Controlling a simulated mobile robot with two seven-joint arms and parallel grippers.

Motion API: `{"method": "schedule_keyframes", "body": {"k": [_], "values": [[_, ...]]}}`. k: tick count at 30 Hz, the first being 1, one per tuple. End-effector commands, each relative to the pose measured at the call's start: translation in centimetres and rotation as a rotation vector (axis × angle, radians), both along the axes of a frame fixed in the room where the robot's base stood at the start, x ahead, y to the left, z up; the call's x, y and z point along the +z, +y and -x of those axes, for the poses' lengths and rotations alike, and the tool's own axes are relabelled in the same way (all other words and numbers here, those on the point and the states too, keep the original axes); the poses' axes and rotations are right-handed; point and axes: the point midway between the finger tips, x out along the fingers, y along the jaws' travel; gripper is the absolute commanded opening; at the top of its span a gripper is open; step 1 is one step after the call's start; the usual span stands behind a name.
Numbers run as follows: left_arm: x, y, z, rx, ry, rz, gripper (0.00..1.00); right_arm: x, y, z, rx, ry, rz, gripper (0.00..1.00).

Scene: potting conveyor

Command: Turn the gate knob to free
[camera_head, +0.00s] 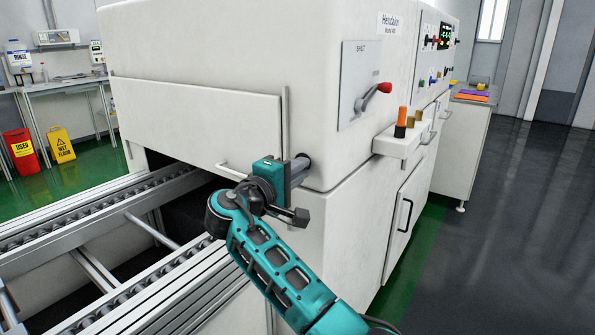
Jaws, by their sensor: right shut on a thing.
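The gate is a white panel (200,118) across the machine's conveyor opening, with a thin upright grey rod (286,115) at its right edge. My right gripper (298,170) is at the machine's lower front corner, just below the rod, and is shut on the gate knob (306,160). Only a dark rounded edge of the knob shows past the fingers. Its pointer and any marks are hidden, so its setting cannot be told. My left gripper is out of view.
A roller conveyor (115,205) runs into the opening below the panel, left of my arm. A red-knobbed lever (385,88) sits on the machine's side plate, above a small shelf (398,143) with an orange-and-black object (401,122). The dark floor at right is clear.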

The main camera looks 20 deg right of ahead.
Motion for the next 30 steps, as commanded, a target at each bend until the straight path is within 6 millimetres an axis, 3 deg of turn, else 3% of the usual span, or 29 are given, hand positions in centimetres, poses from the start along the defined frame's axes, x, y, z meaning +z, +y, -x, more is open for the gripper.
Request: {"method": "schedule_keyframes", "body": {"k": [1, 2, 9, 20, 30], "values": [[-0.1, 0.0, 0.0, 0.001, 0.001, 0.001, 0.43, -0.1, 0.1, 0.0, 0.001, 0.0, -0.004, 0.0], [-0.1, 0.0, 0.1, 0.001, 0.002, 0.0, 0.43, -0.1, 0.1, 0.0, 0.001, 0.0, -0.004, 0.18], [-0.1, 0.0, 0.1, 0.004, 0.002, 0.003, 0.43, 0.0, 0.0, 0.0, 0.0, 0.0, -0.002, 0.4], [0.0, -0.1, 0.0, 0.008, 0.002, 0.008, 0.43, 0.0, 0.8, 0.5, 0.002, 0.001, -0.001, 0.4], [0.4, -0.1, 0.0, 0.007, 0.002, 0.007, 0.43, 0.0, 6.3, 4.8, 0.004, 0.002, -0.004, 0.4]]}}
